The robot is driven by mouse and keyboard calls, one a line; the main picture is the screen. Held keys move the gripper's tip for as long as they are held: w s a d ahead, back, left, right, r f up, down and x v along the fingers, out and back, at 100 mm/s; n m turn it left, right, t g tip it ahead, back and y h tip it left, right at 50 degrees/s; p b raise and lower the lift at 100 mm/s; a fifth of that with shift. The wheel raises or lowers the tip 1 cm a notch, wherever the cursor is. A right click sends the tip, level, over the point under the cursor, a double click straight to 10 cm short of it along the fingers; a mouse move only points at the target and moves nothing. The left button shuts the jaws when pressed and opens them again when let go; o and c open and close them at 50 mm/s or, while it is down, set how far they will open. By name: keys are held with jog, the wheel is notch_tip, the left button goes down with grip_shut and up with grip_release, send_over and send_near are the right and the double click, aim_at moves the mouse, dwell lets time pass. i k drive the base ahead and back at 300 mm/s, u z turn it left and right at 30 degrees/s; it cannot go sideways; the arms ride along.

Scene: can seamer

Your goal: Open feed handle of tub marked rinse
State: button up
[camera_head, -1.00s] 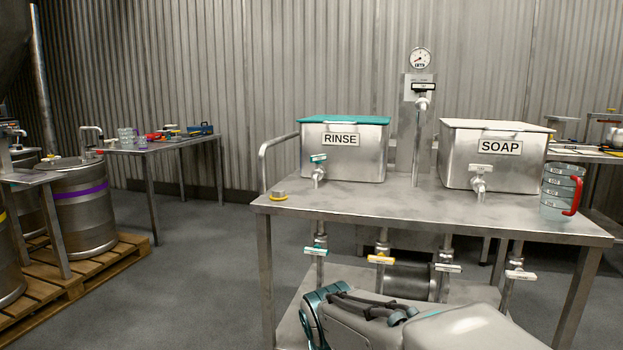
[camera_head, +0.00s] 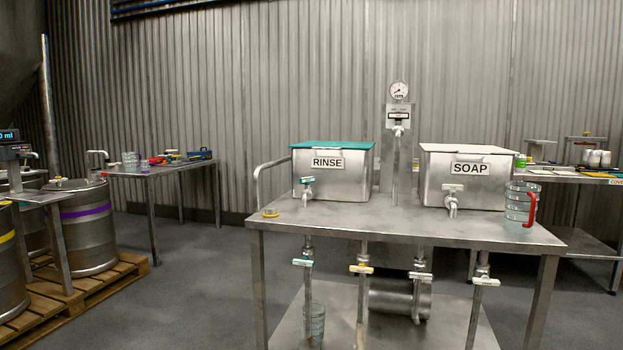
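The tub marked RINSE (camera_head: 333,184) is a steel box with a teal lid. It stands on the left half of the steel table. A tap with a teal handle (camera_head: 307,181) is on its front, and the handle lies roughly crosswise. Below the tabletop, under this tub, a vertical pipe carries another teal handle (camera_head: 303,262), also lying crosswise. No label tells which of the two teal handles is the feed handle. The tub marked SOAP (camera_head: 464,182), with a white lid and white tap handle, stands to the right. My gripper is not in view.
Yellow (camera_head: 362,269) and white (camera_head: 421,277) handles, and another white handle (camera_head: 486,282), sit on pipes under the table (camera_head: 400,222). A clear cup (camera_head: 316,325) stands on the lower shelf. A red-handled jug (camera_head: 518,205) is at the right.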

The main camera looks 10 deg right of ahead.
aim_at(306, 181)
jog(key=z, duration=0.2)
jog(key=i, duration=0.9)
jog(key=u, duration=0.5)
